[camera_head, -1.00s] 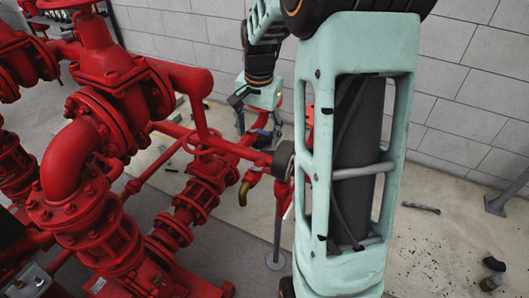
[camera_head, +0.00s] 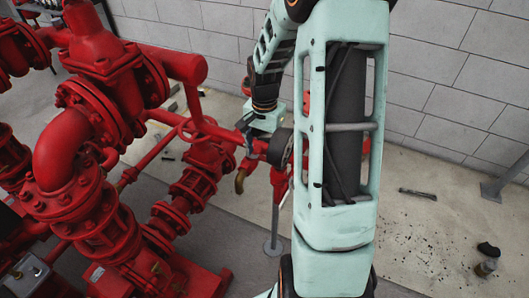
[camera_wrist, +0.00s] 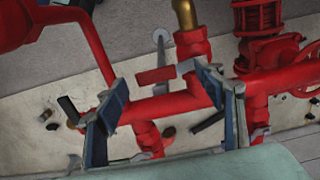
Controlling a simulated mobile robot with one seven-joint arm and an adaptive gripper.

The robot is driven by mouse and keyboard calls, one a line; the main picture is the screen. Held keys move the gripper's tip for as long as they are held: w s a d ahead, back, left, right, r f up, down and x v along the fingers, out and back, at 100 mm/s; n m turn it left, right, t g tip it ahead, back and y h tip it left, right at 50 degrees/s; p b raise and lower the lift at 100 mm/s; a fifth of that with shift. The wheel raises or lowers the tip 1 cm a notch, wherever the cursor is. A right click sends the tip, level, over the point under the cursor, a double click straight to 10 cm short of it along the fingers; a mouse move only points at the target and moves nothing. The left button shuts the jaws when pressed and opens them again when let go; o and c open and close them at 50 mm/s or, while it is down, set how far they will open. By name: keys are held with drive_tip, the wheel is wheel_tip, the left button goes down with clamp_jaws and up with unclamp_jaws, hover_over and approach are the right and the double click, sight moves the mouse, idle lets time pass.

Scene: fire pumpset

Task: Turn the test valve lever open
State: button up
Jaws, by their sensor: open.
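A flat red lever (camera_wrist: 155,76) shows in the wrist view, above the red cross pipe and just left of the brass fitting (camera_wrist: 186,14). It lies between the fingertips of my gripper (camera_wrist: 156,79), with a gap at least on its left side. I cannot tell its depth relative to the fingers. My gripper is open, with one blue finger on each side of the view. In the head view my gripper (camera_head: 258,136) hangs low at the red pipe, close above the brass elbow (camera_head: 240,180). The lever cannot be made out clearly there.
A red cross pipe (camera_wrist: 170,105) runs below the lever, close to both fingers. Large red pump piping (camera_head: 95,130) fills the left of the head view. A grey support post (camera_head: 274,230) stands below the pipe.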

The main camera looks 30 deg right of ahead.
drive_tip(key=shift+f, duration=0.15)
drive_tip(key=shift+c, duration=0.4)
drive_tip(key=c, duration=1.6)
drive_tip(key=shift+a, duration=0.1)
drive_tip(key=m, duration=0.1)
drive_tip(key=a+m+b, duration=0.1)
drive_tip(key=m, duration=0.1)
drive_tip(key=a+m, duration=0.1)
drive_tip(key=shift+s+m+b, duration=0.4)
drive_tip(key=shift+w+a+m+p, duration=0.3)
drive_tip(key=shift+a+m+p, duration=0.75)
drive_tip(key=shift+m, duration=1.15)
drive_tip(key=shift+w+a+m+p, duration=0.3)
drive_tip(key=shift+a+m+p, duration=0.4)
drive_tip(key=shift+m+p, duration=1.05)
drive_tip(key=shift+w+a+m+p, duration=0.3)
drive_tip(key=shift+a+m+p, duration=0.5)
drive_tip(key=shift+m, duration=1.85)
drive_tip(key=shift+a, duration=0.1)
